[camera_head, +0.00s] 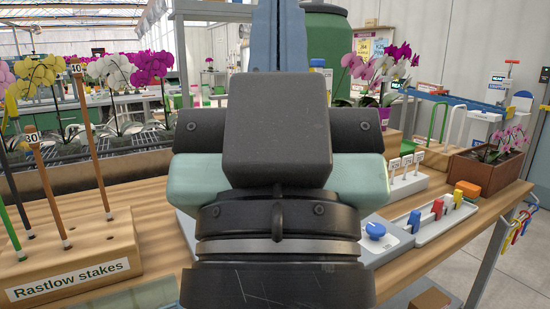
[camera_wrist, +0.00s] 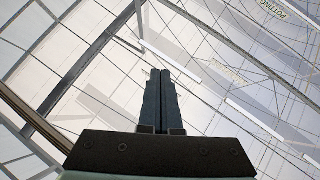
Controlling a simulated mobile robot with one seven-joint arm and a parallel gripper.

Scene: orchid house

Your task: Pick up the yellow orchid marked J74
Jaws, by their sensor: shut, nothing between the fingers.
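A yellow orchid (camera_head: 38,75) with several blooms stands at the far left in the head view, behind the stake block. Its pot and any J74 mark cannot be made out. My gripper (camera_wrist: 160,72) is shut and empty in the wrist view, with its two dark fingers together against the glass roof. In the head view my wrist fills the middle and hides much of the bench behind it. The gripper is well apart from the orchid, which does not show in the wrist view.
A wooden block of Rastlow stakes (camera_head: 70,270) stands front left, with tall stakes rising. White (camera_head: 110,70) and magenta orchids (camera_head: 152,65) stand behind. A tray of coloured clips (camera_head: 432,222) and a brown planter (camera_head: 487,165) are on the right. Open floor lies far right.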

